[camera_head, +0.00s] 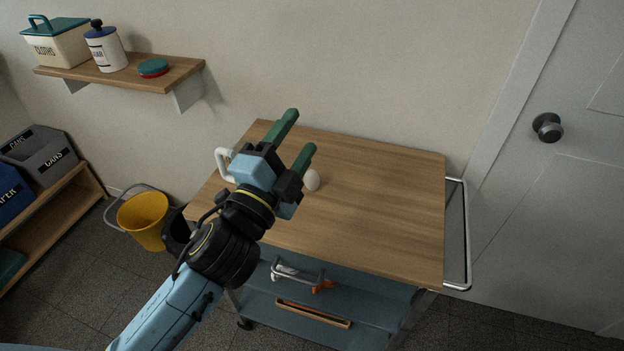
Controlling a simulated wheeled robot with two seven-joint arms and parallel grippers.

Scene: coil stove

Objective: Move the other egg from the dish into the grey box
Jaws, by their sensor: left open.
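A white egg (312,180) shows on the wooden top of the trolley (375,205), just right of my left gripper. My left gripper (295,139) is open over the left part of this top, with two green fingers apart and nothing seen between them. The egg is close to the nearer finger; I cannot tell whether they touch. I see no dish; my gripper and wrist hide part of the top. A grey box (52,157) marked CANS stands on the low shelf at the left; I cannot tell if it is the task's box. My right gripper is not in view.
The trolley's right half is bare, with a metal rail (467,235) at its right end. Tools lie on its lower shelf. A yellow bucket (143,219) stands on the floor at left. A wall shelf (120,79) holds a tin (57,45) and a jar (105,50).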

